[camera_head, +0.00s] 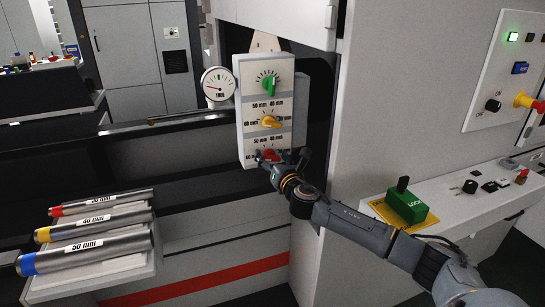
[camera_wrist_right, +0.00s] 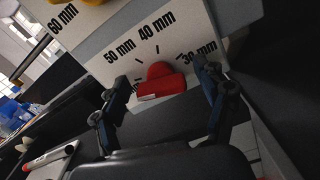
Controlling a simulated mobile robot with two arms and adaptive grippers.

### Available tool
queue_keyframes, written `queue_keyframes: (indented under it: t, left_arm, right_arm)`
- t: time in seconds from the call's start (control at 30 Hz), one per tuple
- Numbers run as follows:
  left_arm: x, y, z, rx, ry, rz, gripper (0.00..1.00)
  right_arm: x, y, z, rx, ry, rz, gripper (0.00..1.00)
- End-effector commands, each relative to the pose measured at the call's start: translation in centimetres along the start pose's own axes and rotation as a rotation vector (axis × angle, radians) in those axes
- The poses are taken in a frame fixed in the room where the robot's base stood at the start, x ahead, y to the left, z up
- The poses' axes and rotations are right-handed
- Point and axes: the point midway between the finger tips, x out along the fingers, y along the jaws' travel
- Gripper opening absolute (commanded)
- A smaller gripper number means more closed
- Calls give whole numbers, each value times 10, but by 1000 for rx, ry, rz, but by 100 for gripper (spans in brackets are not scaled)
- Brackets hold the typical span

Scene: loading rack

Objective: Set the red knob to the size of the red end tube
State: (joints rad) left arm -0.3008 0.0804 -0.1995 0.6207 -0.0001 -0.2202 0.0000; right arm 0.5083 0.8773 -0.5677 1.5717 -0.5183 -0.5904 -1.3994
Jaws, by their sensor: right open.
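The red knob (camera_head: 270,155) is the lowest of three on the pale panel (camera_head: 247,130). In the right wrist view the red knob (camera_wrist_right: 160,82) sits below printed 50 mm, 40 mm and 30 mm marks; another label at its left is mostly hidden. I cannot tell which mark it points to. My right gripper (camera_wrist_right: 161,78) is open, one finger on each side of the knob, with no clear contact. The red end tube (camera_head: 100,202) is the farthest of three on the rack; its label looks like 30 mm, but is small. My left gripper is out of view.
A green knob (camera_head: 269,83) and a yellow knob (camera_head: 270,121) sit above the red one. A round gauge (camera_head: 218,83) is left of the panel. Yellow-end and blue-end tubes lie on the rack (camera_head: 145,268). A green lock box (camera_head: 407,207) stands on the right ledge.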

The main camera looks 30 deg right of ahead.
Motion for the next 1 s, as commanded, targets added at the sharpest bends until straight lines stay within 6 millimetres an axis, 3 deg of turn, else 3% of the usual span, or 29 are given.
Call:
queue_keyframes:
  t: [0.27, 0.57, 1.0]
  left_arm:
    - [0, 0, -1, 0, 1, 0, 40]
    - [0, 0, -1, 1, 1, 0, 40]
    - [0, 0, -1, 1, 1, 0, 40]
  right_arm:
    - [2, 0, 0, 0, 1, 1, 74]
    - [2, 0, 0, 0, 1, 0, 18]
    - [2, 0, -1, 97, 0, -1, 18]
